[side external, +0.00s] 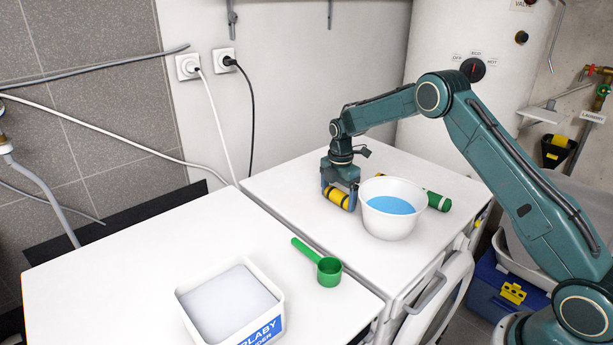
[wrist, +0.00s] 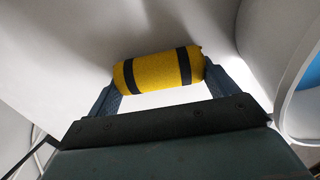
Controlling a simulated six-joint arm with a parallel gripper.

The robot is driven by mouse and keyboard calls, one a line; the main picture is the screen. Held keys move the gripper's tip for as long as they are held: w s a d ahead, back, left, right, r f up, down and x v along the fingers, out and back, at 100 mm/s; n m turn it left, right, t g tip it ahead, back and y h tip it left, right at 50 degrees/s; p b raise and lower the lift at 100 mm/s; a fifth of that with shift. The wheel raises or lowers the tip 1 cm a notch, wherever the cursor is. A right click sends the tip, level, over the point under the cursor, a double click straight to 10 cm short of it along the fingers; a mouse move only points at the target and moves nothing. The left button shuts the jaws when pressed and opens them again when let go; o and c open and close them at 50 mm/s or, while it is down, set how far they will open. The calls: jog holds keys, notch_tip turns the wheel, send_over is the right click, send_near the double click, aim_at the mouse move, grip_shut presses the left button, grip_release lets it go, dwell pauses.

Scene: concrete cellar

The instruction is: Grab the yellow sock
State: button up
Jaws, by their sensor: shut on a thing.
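The yellow sock (side external: 338,197) is rolled up, with dark bands around it. It is at or just above the white top, left of the white tub; I cannot tell whether it touches the surface. In the wrist view the yellow sock (wrist: 160,71) lies crosswise between the two fingers. My gripper (side external: 340,190) is shut on it, one finger at each end, and it also shows in the wrist view (wrist: 160,82).
A white tub (side external: 388,222) with blue liquid stands close on the right. A green roll (side external: 438,201) lies behind it. A green scoop (side external: 327,270) and a white powder box (side external: 272,337) are nearer the front. The white top left of the sock is clear.

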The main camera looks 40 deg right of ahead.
aim_at(339, 193)
jog(key=shift+r, duration=0.15)
notch_tip(339, 193, up, 20)
dwell(0.8)
dwell(0.4)
